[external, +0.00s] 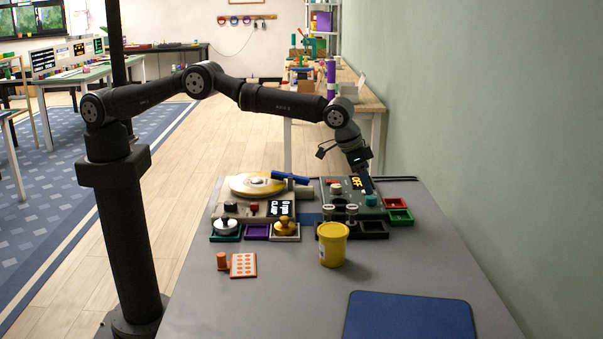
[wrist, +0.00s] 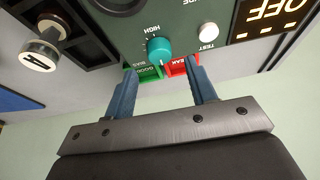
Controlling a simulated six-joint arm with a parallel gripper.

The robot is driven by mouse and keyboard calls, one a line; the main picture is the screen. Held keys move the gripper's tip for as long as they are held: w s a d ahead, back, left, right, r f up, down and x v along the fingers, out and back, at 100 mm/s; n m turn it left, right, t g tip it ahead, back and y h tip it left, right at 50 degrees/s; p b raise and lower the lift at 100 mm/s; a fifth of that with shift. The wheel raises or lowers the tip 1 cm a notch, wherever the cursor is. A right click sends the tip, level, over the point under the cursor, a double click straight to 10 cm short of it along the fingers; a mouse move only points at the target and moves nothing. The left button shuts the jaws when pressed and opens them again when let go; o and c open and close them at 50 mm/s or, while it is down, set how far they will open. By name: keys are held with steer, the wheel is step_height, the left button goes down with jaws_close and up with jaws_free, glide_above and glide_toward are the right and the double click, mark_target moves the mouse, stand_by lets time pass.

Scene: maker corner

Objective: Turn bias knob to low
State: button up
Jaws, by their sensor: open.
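The bias knob is a round teal knob on the dark green tester panel (external: 345,189), under the "HIGH" lettering in the wrist view (wrist: 158,47); it also shows at the panel's right side in the external view (external: 371,200). My gripper (wrist: 161,69) is open, its two blue fingers apart and empty. In the wrist view the knob appears just beyond the fingertips, between their lines; no contact is visible. The external view shows my gripper (external: 366,184) over the right part of the panel. The knob's pointer direction is too small to tell.
An "OFF" display (wrist: 268,14) and a white "TEST" button (wrist: 208,31) sit near the knob. Red (external: 396,203) and green (external: 401,216) trays lie right of the panel. Grey-capped posts and a yellow tub (external: 332,246) stand in front.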

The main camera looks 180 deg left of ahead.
mark_target(371, 197)
steer(key=v, duration=1.3)
steer(key=shift+d+r, duration=0.15)
steer(key=shift+r, duration=0.1)
steer(key=shift+f, duration=0.1)
steer(key=x, duration=1.7)
steer(key=shift+f, duration=0.1)
steer(key=m+t, duration=0.1)
steer(key=m, duration=0.1)
steer(key=m+t, duration=0.1)
steer(key=m, duration=0.2)
steer(key=shift+s+a+m, duration=0.1)
steer(key=shift+a+m, duration=0.1)
steer(key=shift+m, duration=0.1)
steer(key=shift+s+d+r, duration=0.1)
steer(key=shift+d+r, duration=0.1)
steer(key=shift+r, duration=0.4)
stand_by(2.4)
